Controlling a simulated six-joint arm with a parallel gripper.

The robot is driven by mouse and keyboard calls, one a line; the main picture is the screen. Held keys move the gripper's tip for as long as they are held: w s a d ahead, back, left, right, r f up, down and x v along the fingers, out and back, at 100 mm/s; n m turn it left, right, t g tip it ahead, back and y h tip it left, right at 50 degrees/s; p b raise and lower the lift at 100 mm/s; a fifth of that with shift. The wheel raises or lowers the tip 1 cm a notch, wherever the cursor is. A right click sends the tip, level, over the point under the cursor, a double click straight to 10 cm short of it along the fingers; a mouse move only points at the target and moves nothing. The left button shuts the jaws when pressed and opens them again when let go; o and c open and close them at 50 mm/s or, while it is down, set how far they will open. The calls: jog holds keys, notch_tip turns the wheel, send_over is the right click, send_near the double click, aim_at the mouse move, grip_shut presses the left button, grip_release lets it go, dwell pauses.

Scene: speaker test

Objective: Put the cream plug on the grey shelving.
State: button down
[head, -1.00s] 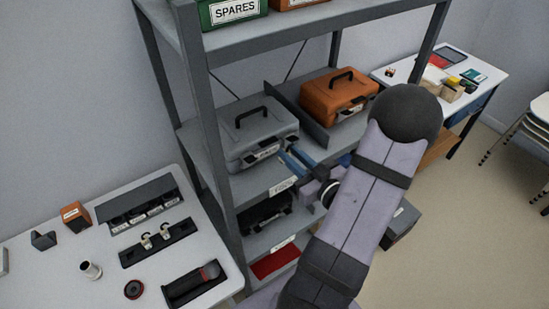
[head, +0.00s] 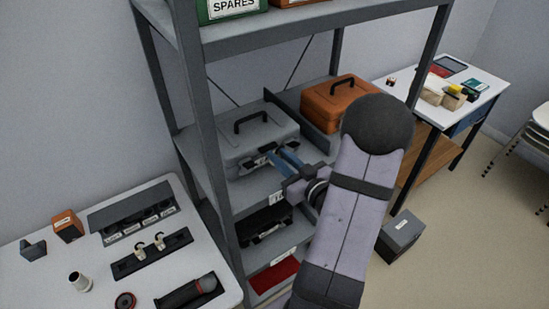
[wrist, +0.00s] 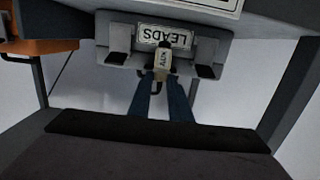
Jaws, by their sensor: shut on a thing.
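My gripper (head: 283,163) reaches in over the middle shelf of the grey shelving (head: 255,190), in front of a grey case. In the wrist view its blue fingers (wrist: 162,88) are shut on the cream plug (wrist: 163,60), which carries an "AUX" label. The plug appears just in front of the grey case (wrist: 205,50) with its "LEADS" label, shown upside down there. I cannot tell whether the plug touches the case or the shelf. In the head view I cannot make out the held plug. The grey case also shows in the head view (head: 257,135).
An orange case (head: 335,105) stands behind a divider on the same shelf. Shelving posts (head: 205,120) flank the opening. Two cream plugs (head: 160,241) stand in a black rack on the left table (head: 60,265). A dark grey box (head: 400,235) lies on the floor.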

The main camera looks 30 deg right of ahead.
jog(key=shift+f, duration=0.15)
jog(key=shift+w+f, duration=0.2)
jog(key=shift+f, duration=0.3)
jog(key=shift+w+f, duration=0.15)
jog(key=shift+f, duration=0.35)
jog(key=g+p, duration=0.1)
jog(key=p, duration=0.1)
jog(key=shift+w+r+p, duration=0.25)
jog(key=shift+w+p, duration=0.05)
jog(key=shift+w, duration=0.1)
jog(key=shift+w+a+r+g+p, duration=0.15)
jog(key=shift+w+g+p, duration=0.35)
jog(key=shift+p, duration=0.65)
jog(key=shift+w+g+p, duration=0.25)
jog(key=shift+g+p, duration=0.45)
jog(key=shift+p, duration=0.2)
jog(key=shift+f, duration=0.7)
jog(key=shift+f, duration=0.1)
jog(key=c, duration=1.6)
grip_release()
jog(key=shift+c, duration=0.2)
